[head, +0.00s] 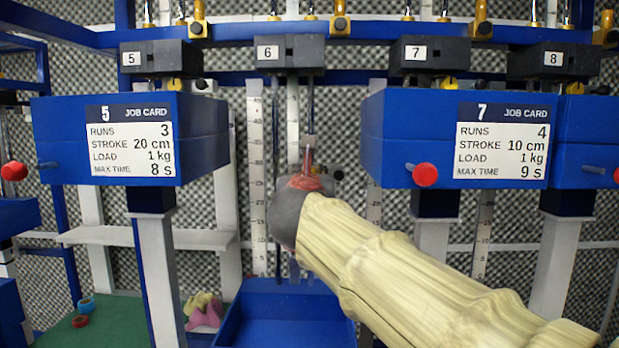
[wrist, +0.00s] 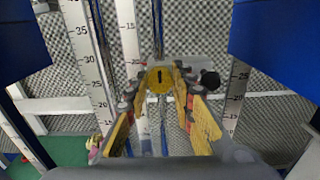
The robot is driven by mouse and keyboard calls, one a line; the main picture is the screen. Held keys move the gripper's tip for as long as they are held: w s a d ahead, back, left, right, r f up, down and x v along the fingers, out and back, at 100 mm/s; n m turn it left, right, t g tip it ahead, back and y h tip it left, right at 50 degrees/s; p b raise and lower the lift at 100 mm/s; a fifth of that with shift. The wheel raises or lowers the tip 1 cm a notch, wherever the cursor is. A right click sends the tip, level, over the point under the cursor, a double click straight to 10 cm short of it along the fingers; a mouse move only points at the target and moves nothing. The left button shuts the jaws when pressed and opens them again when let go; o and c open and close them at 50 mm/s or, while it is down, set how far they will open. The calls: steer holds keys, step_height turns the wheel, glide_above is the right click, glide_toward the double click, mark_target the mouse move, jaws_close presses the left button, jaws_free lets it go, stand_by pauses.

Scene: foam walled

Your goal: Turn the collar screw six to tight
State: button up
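Collar six is a grey block with a yellow slotted front (wrist: 160,79), in the wrist view's upper middle. Its screw, a round black knob (wrist: 209,80), sticks out on the right. The knob shows small and dark in the head view (head: 339,174), just right of my gripper (head: 308,178). In the wrist view my gripper (wrist: 161,100) is open, with yellow-padded fingers on both sides of the collar's front and nothing seen clamped. I cannot tell whether they touch the collar. The knob is outside the right finger. In the head view my wrist hides most of the collar.
Blue boxes with job cards five (head: 58,150) and seven (head: 390,125) stand left and right, with red knobs. The station six block (head: 291,52) is above. A blue tray (head: 290,300) is below. Ruled scales and vertical rods flank my gripper.

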steer(key=shift+o, duration=1.1)
steer(key=shift+f, duration=0.1)
steer(key=s, duration=1.2)
steer(key=shift+a, duration=0.2)
